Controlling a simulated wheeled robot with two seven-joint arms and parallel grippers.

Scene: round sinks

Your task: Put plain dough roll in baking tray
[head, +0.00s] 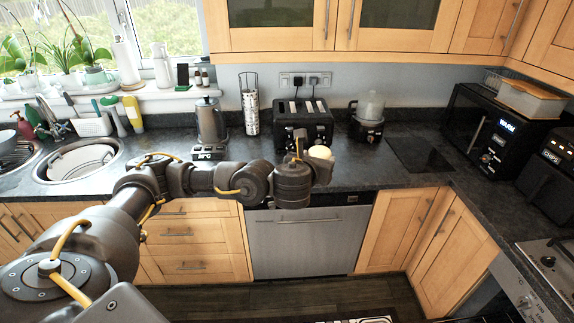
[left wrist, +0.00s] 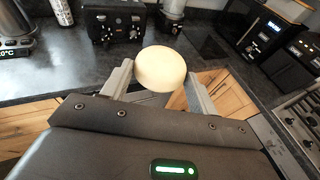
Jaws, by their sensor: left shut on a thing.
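The plain dough roll (head: 320,152) is pale, round and smooth. It also shows large in the left wrist view (left wrist: 160,68). My left gripper (head: 307,150) is shut on it, with one grey finger on either side in the left wrist view. The roll is held up in front of the counter, its height above the worktop unclear. I cannot make out a baking tray in either view. My right gripper is not in view.
A toaster (head: 303,122) and a coffee grinder (head: 367,118) stand behind the roll on the dark worktop. A kettle (head: 210,122) and a round sink (head: 78,160) are to the left. A black microwave (head: 496,128) and the hob (head: 550,262) are at the right.

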